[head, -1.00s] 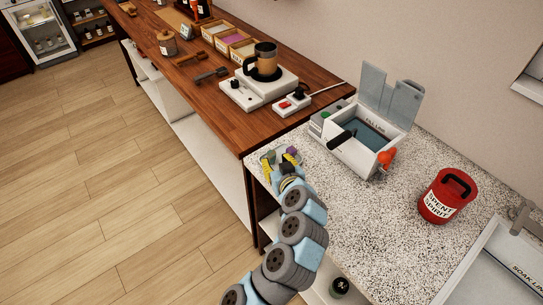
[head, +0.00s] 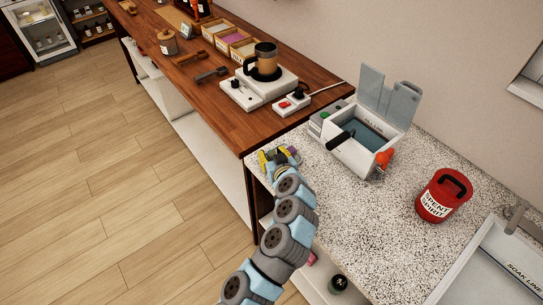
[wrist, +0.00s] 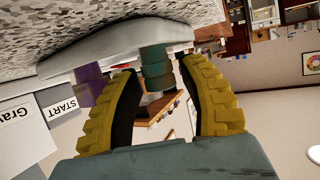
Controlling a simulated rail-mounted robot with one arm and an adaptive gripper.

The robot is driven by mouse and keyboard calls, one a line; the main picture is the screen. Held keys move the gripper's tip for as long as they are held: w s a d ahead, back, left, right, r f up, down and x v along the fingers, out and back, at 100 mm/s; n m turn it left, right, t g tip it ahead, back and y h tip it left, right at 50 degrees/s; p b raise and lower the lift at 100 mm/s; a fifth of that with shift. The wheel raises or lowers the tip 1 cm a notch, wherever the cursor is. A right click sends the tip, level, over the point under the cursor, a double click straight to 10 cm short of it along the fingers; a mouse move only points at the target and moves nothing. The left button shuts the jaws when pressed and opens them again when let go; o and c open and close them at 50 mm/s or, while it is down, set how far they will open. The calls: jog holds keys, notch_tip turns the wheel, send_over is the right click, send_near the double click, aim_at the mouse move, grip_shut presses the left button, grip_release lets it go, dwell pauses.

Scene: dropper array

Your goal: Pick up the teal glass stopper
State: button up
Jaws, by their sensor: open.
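The teal glass stopper (wrist: 156,72) shows in the wrist view as a small ribbed green-blue cylinder. It lies beyond and between the fingertips of my gripper (wrist: 158,72); I cannot tell whether either finger touches it. My gripper's two yellow ribbed fingers are apart, with dark inner pads. In the head view my gripper (head: 279,157) is at the left corner of the speckled counter, and its fingers and arm hide the stopper there.
A purple stopper (wrist: 90,84) stands beside the teal one, on a pale rack (wrist: 110,48). White label cards (wrist: 58,108) are close by. In the head view a white bath with an open lid (head: 355,155) and a red bucket (head: 443,197) stand to the right.

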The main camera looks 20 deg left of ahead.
aim_at(271, 153)
jog(key=shift+c, duration=0.2)
jog(key=c, duration=0.7)
jog(key=shift+r, duration=0.1)
jog(key=shift+r, duration=0.3)
notch_tip(271, 153, up, 2)
jog(key=shift+a+r+b, duration=0.1)
jog(key=shift+r+b, duration=0.15)
jog(key=shift+b, duration=0.1)
jog(key=s+d+r+p, duration=0.1)
jog(key=s+d+r, duration=0.1)
jog(key=s+r, duration=0.1)
jog(key=s+d+r+p, duration=0.2)
jog(key=s+r, duration=0.1)
jog(key=s, duration=0.2)
jog(key=s+d+r+p, duration=0.2)
jog(key=s+r, duration=0.1)
jog(key=s, duration=0.1)
jog(key=shift+s+d+r, duration=0.15)
jog(key=shift+d+r, duration=0.2)
